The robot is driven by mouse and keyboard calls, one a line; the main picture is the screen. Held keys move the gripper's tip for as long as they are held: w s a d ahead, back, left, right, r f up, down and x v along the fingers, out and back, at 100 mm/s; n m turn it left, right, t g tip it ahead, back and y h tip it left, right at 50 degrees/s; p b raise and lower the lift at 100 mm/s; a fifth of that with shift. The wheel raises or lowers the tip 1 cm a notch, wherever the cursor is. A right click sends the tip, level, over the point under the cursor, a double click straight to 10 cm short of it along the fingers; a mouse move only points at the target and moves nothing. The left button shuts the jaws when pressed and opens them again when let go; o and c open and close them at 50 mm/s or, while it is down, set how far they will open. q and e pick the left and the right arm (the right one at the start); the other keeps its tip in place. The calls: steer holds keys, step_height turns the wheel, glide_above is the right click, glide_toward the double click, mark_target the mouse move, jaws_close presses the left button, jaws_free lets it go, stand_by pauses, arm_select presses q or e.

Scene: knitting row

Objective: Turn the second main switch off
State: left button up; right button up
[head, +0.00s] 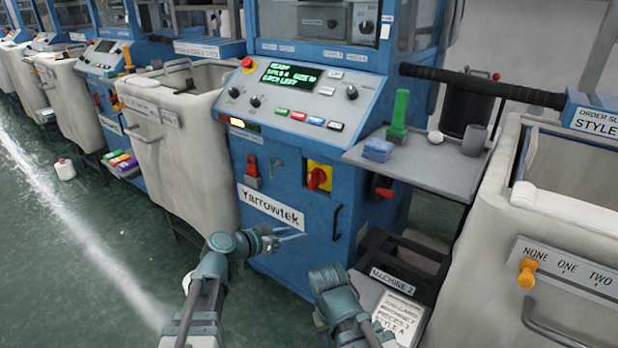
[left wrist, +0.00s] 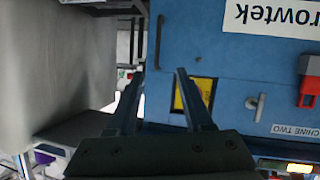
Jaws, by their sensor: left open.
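The main switch (head: 319,177) is a red rotary handle on a yellow plate, on the front of the blue Yarrowtek machine (head: 290,260). The handle looks roughly upright, slightly tilted. My left gripper (head: 288,237) is open and empty, in front of the machine, below the switch and apart from it. In the left wrist view, which is upside down, my left gripper (left wrist: 160,73) has its fingers spread. One finger covers part of the switch's yellow plate (left wrist: 205,92); the red handle is hidden there. My right gripper (head: 335,285) is low at the middle; its fingers cannot be made out.
A red device (head: 251,172) sits left of the switch, and a black handle (head: 337,222) below right. A grey shelf (head: 440,170) with a green-handled tool (head: 399,115) juts out at right. Cream bins (head: 180,150) stand on both sides. A red lever (head: 383,188) is under the shelf.

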mark_target(310, 175)
arm_select(q)
steer(key=w+a+r+t, duration=0.4)
steer(key=w+r+t, duration=0.15)
steer(key=r, duration=0.25)
steer(key=shift+h, duration=0.3)
steer(key=x, duration=1.4)
steer(key=shift+s+d+f, duration=0.15)
steer(key=shift+d+f, duration=0.05)
steer(key=shift+d, duration=0.05)
jaws_close()
